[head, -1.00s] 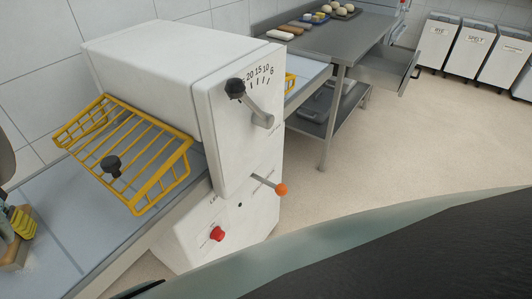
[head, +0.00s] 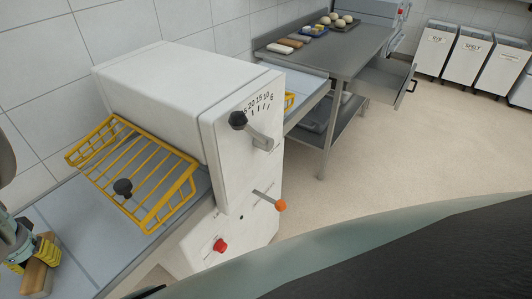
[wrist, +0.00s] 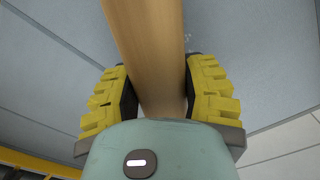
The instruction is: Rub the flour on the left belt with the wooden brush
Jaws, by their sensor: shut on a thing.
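My gripper (head: 34,250) is at the left edge of the head view, over the left belt (head: 85,235), a blue-grey surface on the near side of the white sheeter. Its yellow ridged fingers are shut on the wooden brush (head: 40,279). In the wrist view my gripper (wrist: 160,95) has a finger on each side of the pale brown brush (wrist: 148,45). The left belt (wrist: 240,60) fills much of that view. Faint whitish marks, perhaps flour (wrist: 197,65), show beside the brush. The brush's underside is hidden, so I cannot tell whether it touches the belt.
A yellow wire guard (head: 140,175) with a black knob slopes over the belt beside the white sheeter (head: 175,80). A lever with an orange knob (head: 281,206) sticks out in front. A steel table (head: 340,50) with an open drawer stands behind.

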